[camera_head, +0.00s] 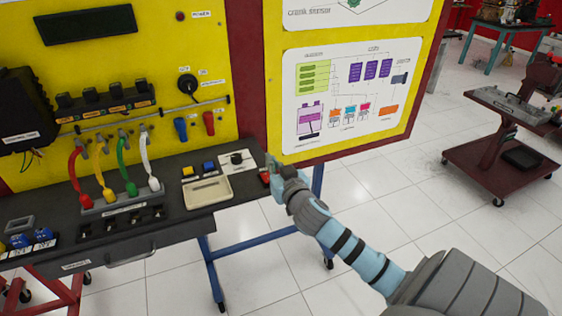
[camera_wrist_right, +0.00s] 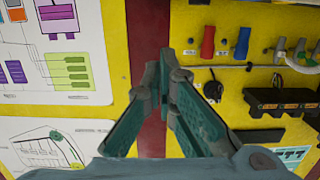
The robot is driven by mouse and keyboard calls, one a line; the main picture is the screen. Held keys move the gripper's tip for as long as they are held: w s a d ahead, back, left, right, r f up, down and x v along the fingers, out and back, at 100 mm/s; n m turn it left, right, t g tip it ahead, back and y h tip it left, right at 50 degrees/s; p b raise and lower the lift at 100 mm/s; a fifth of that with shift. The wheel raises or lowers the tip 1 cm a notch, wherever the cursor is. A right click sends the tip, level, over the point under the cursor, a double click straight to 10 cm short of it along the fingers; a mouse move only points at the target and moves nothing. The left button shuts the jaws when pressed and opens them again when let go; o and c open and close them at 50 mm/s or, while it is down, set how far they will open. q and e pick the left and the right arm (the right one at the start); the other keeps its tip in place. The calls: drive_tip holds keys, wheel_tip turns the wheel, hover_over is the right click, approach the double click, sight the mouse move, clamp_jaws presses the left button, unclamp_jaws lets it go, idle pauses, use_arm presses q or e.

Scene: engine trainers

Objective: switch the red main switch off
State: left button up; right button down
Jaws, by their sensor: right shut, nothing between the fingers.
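A small red part (camera_head: 265,178), which looks like the red main switch, sits at the right end of the dark bench top (camera_head: 160,218). My right gripper (camera_head: 272,165) is right beside it and partly covers it. I cannot tell whether they touch, nor the switch's position. In the right wrist view my gripper (camera_wrist_right: 163,68) is shut and empty, its green fingers together in front of the dark red frame post. The red switch does not show in that view. My left gripper is not in view.
A cream tray (camera_head: 208,192) and a white-plated knob (camera_head: 237,160) lie left of the switch. The yellow panel (camera_head: 215,65) rises behind, with a red handle (camera_head: 209,123) and a blue handle (camera_head: 180,128). A dark red cart (camera_head: 500,165) stands right; the floor between is clear.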

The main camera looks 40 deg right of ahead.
drive_tip(key=v, duration=0.2)
drive_tip(key=r+v, duration=0.1)
drive_tip(key=v, duration=0.2)
drive_tip(key=shift+s+r, duration=0.2)
